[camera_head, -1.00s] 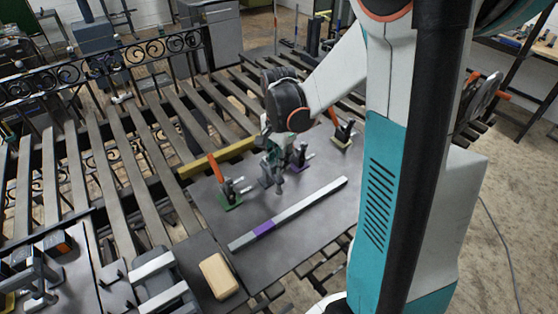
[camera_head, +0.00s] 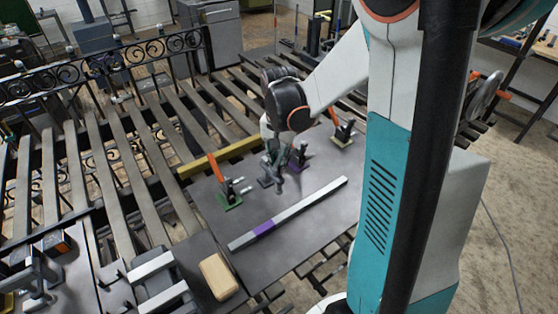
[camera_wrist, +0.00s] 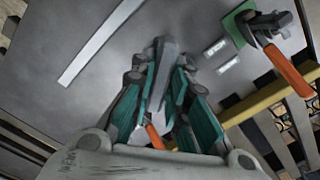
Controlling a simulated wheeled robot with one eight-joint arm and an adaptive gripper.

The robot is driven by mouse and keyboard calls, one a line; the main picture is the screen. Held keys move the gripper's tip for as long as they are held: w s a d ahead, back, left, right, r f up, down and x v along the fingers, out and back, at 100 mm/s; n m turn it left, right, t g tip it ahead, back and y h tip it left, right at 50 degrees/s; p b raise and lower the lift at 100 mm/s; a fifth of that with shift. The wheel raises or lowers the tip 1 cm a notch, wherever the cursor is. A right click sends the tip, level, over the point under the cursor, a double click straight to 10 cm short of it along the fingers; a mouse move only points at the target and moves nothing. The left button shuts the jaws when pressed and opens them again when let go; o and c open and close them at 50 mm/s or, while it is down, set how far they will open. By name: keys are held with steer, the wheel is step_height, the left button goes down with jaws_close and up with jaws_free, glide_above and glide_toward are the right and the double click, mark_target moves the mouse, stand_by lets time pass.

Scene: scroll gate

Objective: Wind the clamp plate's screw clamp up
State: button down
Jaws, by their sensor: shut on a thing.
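The dark grey clamp plate (camera_head: 312,222) lies on the slatted bench and also fills the upper wrist view (camera_wrist: 185,20). My gripper (camera_head: 275,163) is low over its middle. In the wrist view, my gripper's teal fingers (camera_wrist: 165,92) close around a grey upright part of the screw clamp (camera_wrist: 165,58). An orange handle (camera_wrist: 155,136) shows between the fingers, close to the palm. In the head view, my wrist and fingers hide most of this clamp; its grey foot (camera_head: 266,182) shows. The exact contact is hard to make out.
An orange-handled clamp on a green base (camera_head: 229,196) stands left of my gripper. A grey bar with a purple band (camera_head: 290,212) lies in front. A yellow bar (camera_head: 220,158) runs behind.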

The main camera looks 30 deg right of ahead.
mark_target(278, 160)
steer(key=n, duration=0.5)
steer(key=shift+n, duration=0.3)
steer(key=n, duration=0.5)
stand_by(0.4)
steer(key=c, duration=1.6)
jaws_free()
steer(key=shift+o, duration=0.2)
steer(key=shift+r, duration=0.1)
step_height(278, 160, up, 12)
steer(key=shift+a+b, duration=0.1)
steer(key=shift+b, duration=0.2)
